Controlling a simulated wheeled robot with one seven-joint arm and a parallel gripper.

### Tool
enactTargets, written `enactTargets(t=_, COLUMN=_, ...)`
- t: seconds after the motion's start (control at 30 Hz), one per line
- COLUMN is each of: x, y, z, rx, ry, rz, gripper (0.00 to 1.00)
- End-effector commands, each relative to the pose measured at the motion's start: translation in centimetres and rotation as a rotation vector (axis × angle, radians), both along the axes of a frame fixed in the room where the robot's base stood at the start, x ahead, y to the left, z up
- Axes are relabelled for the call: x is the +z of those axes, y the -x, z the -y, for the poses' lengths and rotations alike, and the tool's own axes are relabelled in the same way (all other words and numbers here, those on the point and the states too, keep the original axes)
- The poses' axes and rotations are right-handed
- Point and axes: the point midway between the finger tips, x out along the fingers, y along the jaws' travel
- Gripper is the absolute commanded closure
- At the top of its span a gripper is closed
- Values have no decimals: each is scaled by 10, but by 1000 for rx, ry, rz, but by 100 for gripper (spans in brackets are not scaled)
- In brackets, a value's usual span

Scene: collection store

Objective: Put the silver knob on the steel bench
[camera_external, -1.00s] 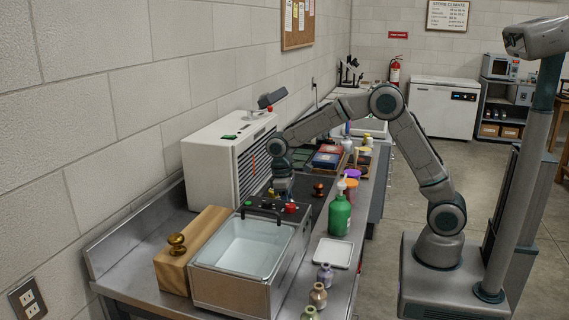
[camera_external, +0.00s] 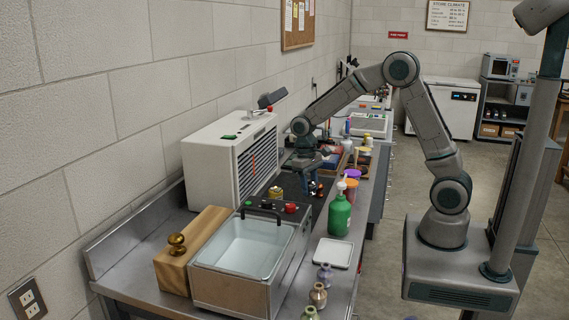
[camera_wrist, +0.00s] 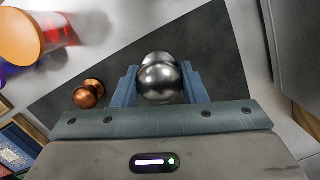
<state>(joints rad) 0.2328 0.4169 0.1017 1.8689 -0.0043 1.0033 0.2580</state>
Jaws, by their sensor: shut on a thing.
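The silver knob (camera_wrist: 160,78) is round and shiny. In the camera_wrist view it sits between the two blue fingers of my gripper (camera_wrist: 160,88), which is shut on it. In the camera_external view my gripper (camera_external: 308,186) points down over the dark mat on the steel bench (camera_external: 122,262). I cannot make out the silver knob there, nor tell its height above the mat. A copper knob (camera_wrist: 88,94) stands on the mat, left of my gripper in the camera_wrist view.
A basin (camera_external: 247,248), a green bottle (camera_external: 340,212), a white tray (camera_external: 334,252) and small vases (camera_external: 318,296) crowd the near bench. A white cabinet (camera_external: 215,160) stands by the wall. Narrow bare steel shows at the front-left.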

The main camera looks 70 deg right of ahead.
Motion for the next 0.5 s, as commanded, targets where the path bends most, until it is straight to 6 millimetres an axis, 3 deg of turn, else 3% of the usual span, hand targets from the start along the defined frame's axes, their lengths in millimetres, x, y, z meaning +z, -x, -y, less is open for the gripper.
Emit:
enactTargets(t=0.27, x=-14, y=2, z=1, rx=-1, ry=0, rz=-1, gripper=94)
enactTargets(t=0.5, x=-40, y=1, z=1, rx=-1, ry=-1, rz=-1, gripper=94)
